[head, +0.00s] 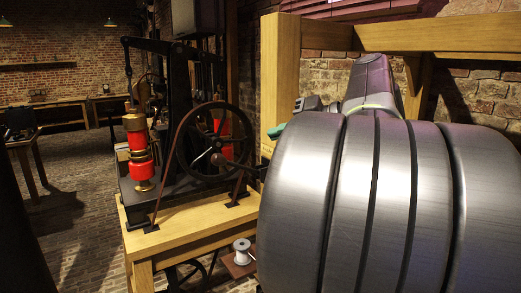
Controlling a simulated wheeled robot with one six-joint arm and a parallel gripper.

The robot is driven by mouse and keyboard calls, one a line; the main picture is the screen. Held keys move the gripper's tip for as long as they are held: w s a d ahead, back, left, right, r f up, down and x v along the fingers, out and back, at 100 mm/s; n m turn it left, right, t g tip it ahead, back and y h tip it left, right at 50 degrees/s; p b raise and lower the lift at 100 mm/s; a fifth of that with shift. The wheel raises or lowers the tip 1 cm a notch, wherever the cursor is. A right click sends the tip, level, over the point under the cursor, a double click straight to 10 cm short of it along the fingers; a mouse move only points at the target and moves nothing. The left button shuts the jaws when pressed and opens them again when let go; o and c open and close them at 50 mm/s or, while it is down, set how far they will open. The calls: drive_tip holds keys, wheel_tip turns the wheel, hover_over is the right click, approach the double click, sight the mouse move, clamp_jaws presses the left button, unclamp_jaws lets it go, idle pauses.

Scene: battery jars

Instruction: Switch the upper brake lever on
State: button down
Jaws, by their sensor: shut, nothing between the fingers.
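No brake lever can be made out clearly in the head view. A small teal piece (276,130) shows at the left edge of my arm, in front of the wooden post; I cannot tell what it belongs to. My arm's large grey links fill the right side and hide much of what lies behind them. A small dark jointed part (309,103) beside the arm may be part of my gripper. Its fingertips are not distinct, and no contact with a lever is visible.
A black beam engine with a flywheel (214,146) and a red and brass cylinder (139,150) stands on a wooden bench (190,228) at left. A white spool (242,252) sits low beside it. A wooden frame (281,75) stands before the brick wall. The floor (75,225) at far left is partly clear.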

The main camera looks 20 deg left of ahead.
drive_tip(key=p, duration=0.1)
approach(225, 160)
drive_tip(key=w+a+r, duration=0.1)
drive_tip(key=w+a, duration=0.4)
drive_tip(key=shift+s+a+f+p, duration=0.4)
drive_tip(key=shift+s+a+f, duration=0.6)
drive_tip(key=shift+s, duration=0.2)
drive_tip(key=shift+s+a+f+n+t+h+b, duration=0.2)
drive_tip(key=shift+s+f+n+h+b, duration=0.1)
drive_tip(key=shift+f+b, duration=0.25)
drive_tip(key=shift+s+a+f+n+t+h+b, duration=0.1)
drive_tip(key=shift+s+a+f+n+h+b, duration=0.2)
drive_tip(key=shift+b, duration=0.4)
wheel_tip(225, 160, down, 10)
drive_tip(key=s+a+n+t+h+b, duration=0.1)
drive_tip(key=n+t+h+b, duration=0.2)
drive_tip(key=b, duration=0.5)
drive_tip(key=shift+s+r+n+h, duration=0.15)
drive_tip(key=shift+s+n+h, duration=0.1)
drive_tip(key=shift+n+h, duration=0.4)
